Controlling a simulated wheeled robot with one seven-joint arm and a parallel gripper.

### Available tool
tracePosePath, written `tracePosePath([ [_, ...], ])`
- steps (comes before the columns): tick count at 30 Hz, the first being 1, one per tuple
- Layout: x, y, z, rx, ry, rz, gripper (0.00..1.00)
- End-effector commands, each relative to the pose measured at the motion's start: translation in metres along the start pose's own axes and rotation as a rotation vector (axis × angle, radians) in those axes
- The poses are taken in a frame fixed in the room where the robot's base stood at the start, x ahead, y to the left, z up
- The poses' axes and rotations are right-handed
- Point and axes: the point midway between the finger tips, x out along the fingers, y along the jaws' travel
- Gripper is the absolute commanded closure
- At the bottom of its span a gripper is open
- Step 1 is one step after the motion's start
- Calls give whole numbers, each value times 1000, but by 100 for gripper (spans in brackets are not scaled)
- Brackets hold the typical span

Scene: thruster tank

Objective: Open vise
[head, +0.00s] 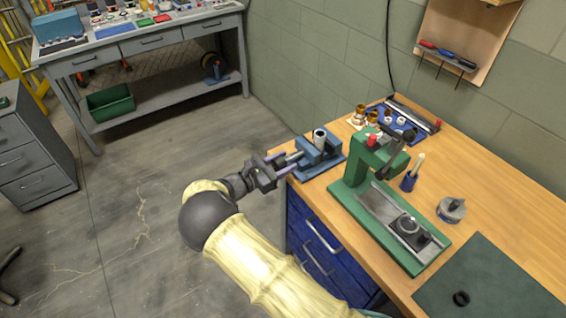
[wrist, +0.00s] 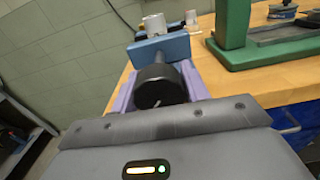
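The blue vise (head: 322,160) stands at the left corner of the wooden workbench. A grey metal cylinder (head: 320,138) stands upright at its jaws; I cannot tell whether it is clamped. In the wrist view the vise's blue body (wrist: 160,48) is straight ahead, with its dark round screw knob (wrist: 158,88) facing me. My gripper (head: 283,163) is at the vise's screw end, beyond the bench edge. Its purple fingers (wrist: 158,92) lie on either side of the knob. No clear gap shows between fingers and knob, but contact is not certain.
A green press (head: 352,180) stands right of the vise, close to my gripper. A blue tray with small parts (head: 398,128) lies behind it. Blue drawers (head: 318,250) are under the bench edge. The floor at left is open.

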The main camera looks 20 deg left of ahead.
Motion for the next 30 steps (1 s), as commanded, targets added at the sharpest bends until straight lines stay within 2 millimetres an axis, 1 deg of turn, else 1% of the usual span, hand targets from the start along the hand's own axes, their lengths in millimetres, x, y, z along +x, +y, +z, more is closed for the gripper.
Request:
tracePosePath([
  [1, 0, 0, 0, 0, 0, 0, 44],
  [2, 0, 0, 0, 0, 0, 0, 38],
  [3, 0, 0, 0, 0, 0, 0, 36],
  [11, 0, 0, 0, 1, 0, 0, 36],
  [14, -5, 0, 0, 1, 0, 1, 36],
  [16, -11, 1, -1, 2, 0, 3, 36],
  [20, -30, 1, -1, 2, 1, 3, 36],
  [30, -98, 1, -2, 3, 1, 4, 36],
])
